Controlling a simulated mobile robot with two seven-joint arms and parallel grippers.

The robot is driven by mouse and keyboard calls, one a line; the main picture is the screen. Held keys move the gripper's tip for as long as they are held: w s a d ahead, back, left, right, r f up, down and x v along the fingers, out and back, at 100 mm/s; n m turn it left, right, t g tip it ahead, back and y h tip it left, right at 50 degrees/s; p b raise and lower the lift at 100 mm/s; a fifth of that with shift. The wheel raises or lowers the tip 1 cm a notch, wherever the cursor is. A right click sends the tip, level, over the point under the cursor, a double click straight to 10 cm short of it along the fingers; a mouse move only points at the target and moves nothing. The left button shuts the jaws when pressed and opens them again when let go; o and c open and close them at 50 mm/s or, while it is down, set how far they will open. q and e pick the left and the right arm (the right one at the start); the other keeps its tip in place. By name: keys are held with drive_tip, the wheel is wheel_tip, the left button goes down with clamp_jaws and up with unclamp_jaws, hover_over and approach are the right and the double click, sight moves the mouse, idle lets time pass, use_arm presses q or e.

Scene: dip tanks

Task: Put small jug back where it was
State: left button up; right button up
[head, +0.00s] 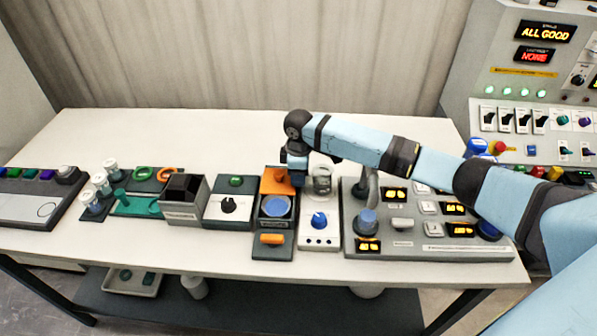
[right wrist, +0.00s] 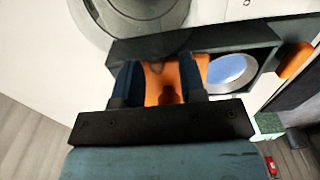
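No thing in view can be made out surely as the small jug. A small grey, see-through-looking vessel (head: 322,181) stands at the back of a white unit, right of my right gripper (head: 295,176). The gripper points down over the back of a dark tank unit (head: 272,245) with an orange rear part (head: 276,180) and a round blue surface (head: 276,206). In the right wrist view, my right fingers (right wrist: 160,82) are apart, with the orange part (right wrist: 163,72) showing between and behind them. I see nothing clearly held. My left gripper is out of view.
The white table (head: 230,128) is clear at the back. Left of the tank stand a black-knob unit (head: 228,212), a grey open box (head: 183,205) and several white-capped vials (head: 101,181). A grey control panel (head: 400,246) lies right, below my right arm.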

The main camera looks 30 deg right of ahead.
drive_tip(key=shift+r, duration=0.1)
drive_tip(key=shift+r, duration=0.25)
wheel_tip(320, 180, up, 12)
drive_tip(key=b, duration=0.1)
drive_tip(key=shift+r, duration=0.2)
idle(0.4)
